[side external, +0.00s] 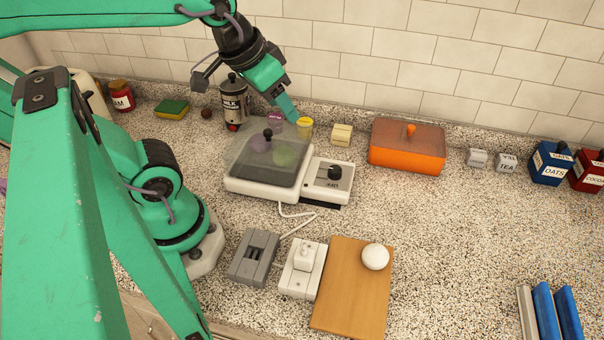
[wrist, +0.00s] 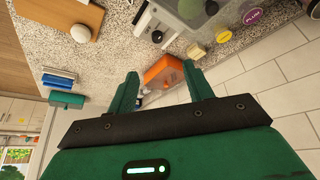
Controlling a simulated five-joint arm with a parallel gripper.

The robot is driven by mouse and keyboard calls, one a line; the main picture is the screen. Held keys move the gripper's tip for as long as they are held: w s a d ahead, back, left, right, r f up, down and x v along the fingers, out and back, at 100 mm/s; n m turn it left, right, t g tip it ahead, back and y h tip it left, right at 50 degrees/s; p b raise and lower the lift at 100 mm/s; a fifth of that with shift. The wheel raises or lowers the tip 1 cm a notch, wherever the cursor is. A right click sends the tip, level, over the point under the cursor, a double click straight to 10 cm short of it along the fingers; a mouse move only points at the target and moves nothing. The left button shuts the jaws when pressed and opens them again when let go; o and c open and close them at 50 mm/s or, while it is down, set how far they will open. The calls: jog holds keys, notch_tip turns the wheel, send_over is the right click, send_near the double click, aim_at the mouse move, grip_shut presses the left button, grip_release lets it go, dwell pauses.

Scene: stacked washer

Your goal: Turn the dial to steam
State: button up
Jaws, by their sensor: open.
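Small marks under the dial are too small to read. In the wrist view a dark knob that looks like the dial (wrist: 157,36) shows at the top, beyond the fingertips. My gripper (side external: 291,112) is raised behind the lid, left of and behind the dial, apart from it. In the wrist view my gripper (wrist: 162,78) has its fingers spread with nothing between them.
An orange lidded dish (side external: 408,147), a pale yellow block (side external: 342,134) and a yellow cup (side external: 305,128) stand along the back. A milk canister (side external: 234,103) stands left of my gripper. A wooden board (side external: 352,290) with a white ball (side external: 375,257) lies in front.

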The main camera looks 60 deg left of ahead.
jog(key=w+f+n+g, duration=0.3)
jog(key=w+f+n, duration=0.1)
jog(key=w, duration=0.3)
jog(key=n+g, duration=0.2)
jog(key=n, duration=0.2)
send_over(335, 169)
jog(key=shift+f, duration=4.3)
jog(key=shift+f, duration=0.1)
jog(key=shift+f, duration=3.8)
jog(key=c, duration=1)
